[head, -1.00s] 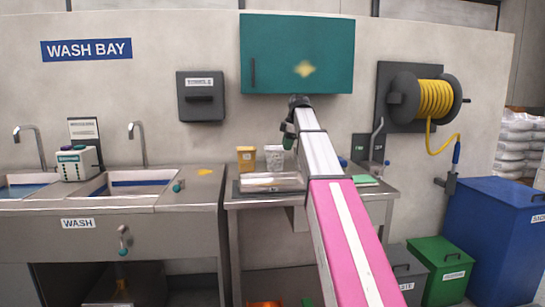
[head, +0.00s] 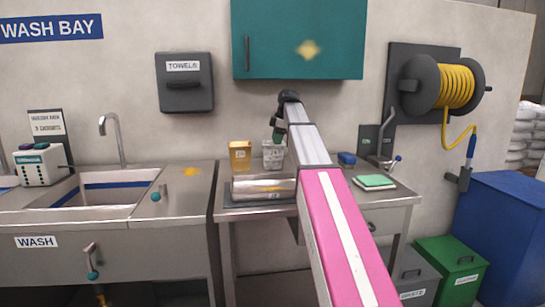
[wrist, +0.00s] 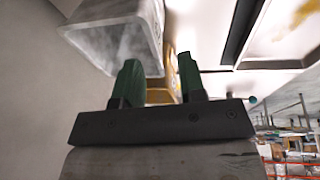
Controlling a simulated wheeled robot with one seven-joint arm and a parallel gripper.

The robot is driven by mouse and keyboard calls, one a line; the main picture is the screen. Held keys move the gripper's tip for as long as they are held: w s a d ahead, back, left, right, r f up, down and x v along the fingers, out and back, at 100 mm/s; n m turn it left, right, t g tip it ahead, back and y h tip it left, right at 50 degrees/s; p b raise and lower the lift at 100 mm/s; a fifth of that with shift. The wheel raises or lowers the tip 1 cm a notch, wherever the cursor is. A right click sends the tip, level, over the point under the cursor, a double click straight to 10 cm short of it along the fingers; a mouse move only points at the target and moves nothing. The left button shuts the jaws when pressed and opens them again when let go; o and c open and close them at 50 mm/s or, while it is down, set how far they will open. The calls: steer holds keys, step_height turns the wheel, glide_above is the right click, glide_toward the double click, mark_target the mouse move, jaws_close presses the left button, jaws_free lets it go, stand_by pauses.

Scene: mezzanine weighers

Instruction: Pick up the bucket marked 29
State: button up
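No number 29 is readable in any view. A whitish tub (head: 273,154) with grey marks and a yellow tub (head: 240,155) stand side by side on the steel bench; either may be the bucket, I cannot tell. My gripper (head: 279,134) is at the whitish tub's upper right, fingers pointing down, partly hidden by my arm. In the wrist view the green fingers (wrist: 160,78) are apart, with nothing visibly held. A pale tub (wrist: 118,38) shows close beyond them at upper left, with a yellow tub (wrist: 165,75) partly hidden behind.
A green pad (head: 375,181) and a blue item (head: 347,159) lie on the bench's right. A sink (head: 103,190) is at left. A teal cabinet (head: 298,40) hangs above. Bins, including a green one (head: 452,268), stand at lower right.

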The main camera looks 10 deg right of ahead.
mark_target(271, 157)
steer(key=shift+w+x, duration=0.15)
steer(key=shift+x, duration=1.6)
steer(key=shift+w+x, duration=0.1)
steer(key=shift+x, duration=1.7)
steer(key=shift+r, duration=0.15)
jaws_close()
